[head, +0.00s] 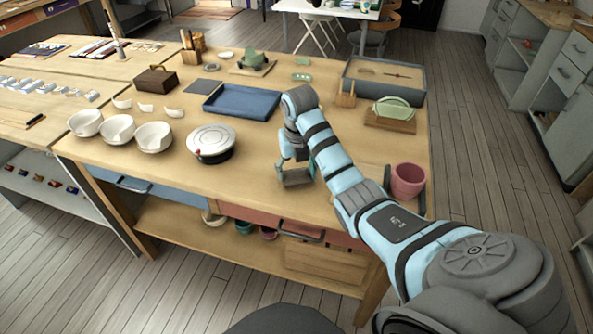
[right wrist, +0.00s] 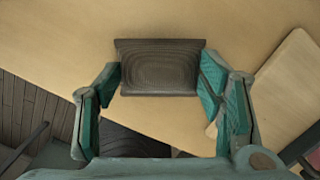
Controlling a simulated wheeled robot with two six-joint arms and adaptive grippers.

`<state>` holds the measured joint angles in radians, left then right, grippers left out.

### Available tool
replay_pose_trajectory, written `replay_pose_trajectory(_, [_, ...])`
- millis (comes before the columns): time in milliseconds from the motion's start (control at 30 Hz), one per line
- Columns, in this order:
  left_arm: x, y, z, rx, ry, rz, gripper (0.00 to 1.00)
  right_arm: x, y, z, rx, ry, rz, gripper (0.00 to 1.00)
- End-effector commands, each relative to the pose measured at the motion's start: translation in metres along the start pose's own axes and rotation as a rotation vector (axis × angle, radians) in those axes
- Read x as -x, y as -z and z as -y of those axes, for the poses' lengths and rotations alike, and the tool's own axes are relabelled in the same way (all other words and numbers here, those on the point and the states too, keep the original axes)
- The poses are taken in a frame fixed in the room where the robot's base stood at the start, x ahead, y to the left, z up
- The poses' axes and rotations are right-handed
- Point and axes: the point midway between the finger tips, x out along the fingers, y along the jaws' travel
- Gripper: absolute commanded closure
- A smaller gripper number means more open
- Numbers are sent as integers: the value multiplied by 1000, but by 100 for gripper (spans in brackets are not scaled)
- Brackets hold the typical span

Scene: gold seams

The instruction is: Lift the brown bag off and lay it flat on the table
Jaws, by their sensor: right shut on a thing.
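My right gripper (head: 292,172) is low over the front middle part of the wooden table (head: 250,200). It is shut on a dark brown, flat-faced piece with a ringed pattern, which I take to be the brown bag (head: 297,178). In the right wrist view the bag (right wrist: 160,67) sits between the two green-padded fingers of the gripper (right wrist: 160,95), its wide face toward the camera. The right finger touches its side; the left finger is close to its other edge. I cannot tell whether the bag touches the table. My left gripper is out of view.
A pink pot (head: 408,180) stands right of my forearm. A round white-topped container (head: 211,141) and several white bowls (head: 120,130) stand to the left. A blue tray (head: 242,102) lies behind. A pale board (right wrist: 292,88) lies near the gripper. The table's front edge is close.

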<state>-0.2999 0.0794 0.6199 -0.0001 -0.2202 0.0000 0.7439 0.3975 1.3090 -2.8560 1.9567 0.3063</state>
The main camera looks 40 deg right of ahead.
Motion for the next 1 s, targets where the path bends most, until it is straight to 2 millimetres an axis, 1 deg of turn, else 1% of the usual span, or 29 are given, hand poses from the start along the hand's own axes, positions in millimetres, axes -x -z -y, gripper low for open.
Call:
replay_pose_trajectory(167, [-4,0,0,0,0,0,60,-4,0,0,0,0,1,74])
replay_pose_trajectory(367, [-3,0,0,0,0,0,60,-3,0,0,0,0,0,74])
replay_pose_trajectory(400, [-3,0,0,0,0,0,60,-3,0,0,0,0,0,32])
replay_pose_trajectory(467, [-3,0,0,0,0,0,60,-3,0,0,0,0,0,22])
replay_pose_trajectory(500, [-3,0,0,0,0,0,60,-3,0,0,0,0,0,16])
replay_pose_trajectory(767, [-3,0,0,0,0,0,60,-3,0,0,0,0,0,14])
replay_pose_trajectory(800, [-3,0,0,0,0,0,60,-4,1,0,0,0,-1,8])
replay_pose_trajectory(867, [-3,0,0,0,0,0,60,-4,1,0,0,0,-1,0])
replay_pose_trajectory(1000, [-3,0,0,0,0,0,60,-4,0,0,0,0,0,0])
